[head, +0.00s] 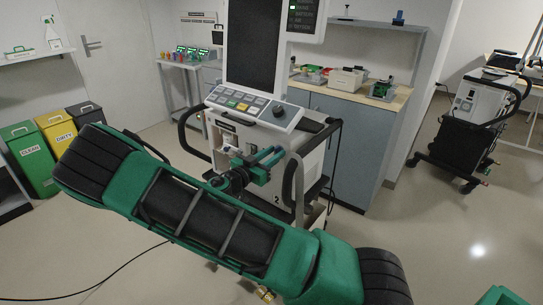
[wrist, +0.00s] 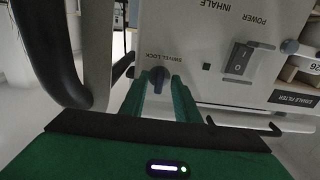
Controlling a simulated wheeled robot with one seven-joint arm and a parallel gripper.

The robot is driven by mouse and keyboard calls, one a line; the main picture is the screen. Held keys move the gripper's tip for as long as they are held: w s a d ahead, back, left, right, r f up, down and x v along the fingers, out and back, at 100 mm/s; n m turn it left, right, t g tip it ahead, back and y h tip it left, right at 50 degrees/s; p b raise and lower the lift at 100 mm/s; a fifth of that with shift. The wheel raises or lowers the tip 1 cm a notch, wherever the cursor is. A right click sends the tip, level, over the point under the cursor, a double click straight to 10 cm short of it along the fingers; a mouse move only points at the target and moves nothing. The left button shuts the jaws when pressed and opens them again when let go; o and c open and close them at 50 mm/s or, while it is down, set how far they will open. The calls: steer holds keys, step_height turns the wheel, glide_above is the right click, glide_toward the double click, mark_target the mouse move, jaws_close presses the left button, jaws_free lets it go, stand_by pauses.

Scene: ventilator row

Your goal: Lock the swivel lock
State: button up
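The swivel lock (wrist: 158,78) is a small dark blue knob on the pale panel of the ventilator (head: 228,138), under a label that reads upside down in the wrist view. The knob's grip looks roughly upright in that view. My gripper (wrist: 158,88) is open, with one green finger on each side of the knob. Contact with the knob cannot be made out. In the head view my gripper (head: 268,158) is at the ventilator's front, and the knob is hidden there.
A dark curved handle (wrist: 55,55) stands close left of my gripper in the wrist view. A power switch (wrist: 240,58) sits to the right on the same panel. A counter (head: 345,90) stands behind the ventilator; open floor (head: 440,225) lies right.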

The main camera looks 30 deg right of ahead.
jaws_close()
stand_by(0.3)
steer(key=n, duration=1.7)
steer(key=shift+w+a+f+n, duration=0.15)
steer(key=shift+w+n, duration=0.05)
steer(key=shift+n, duration=0.2)
stand_by(0.4)
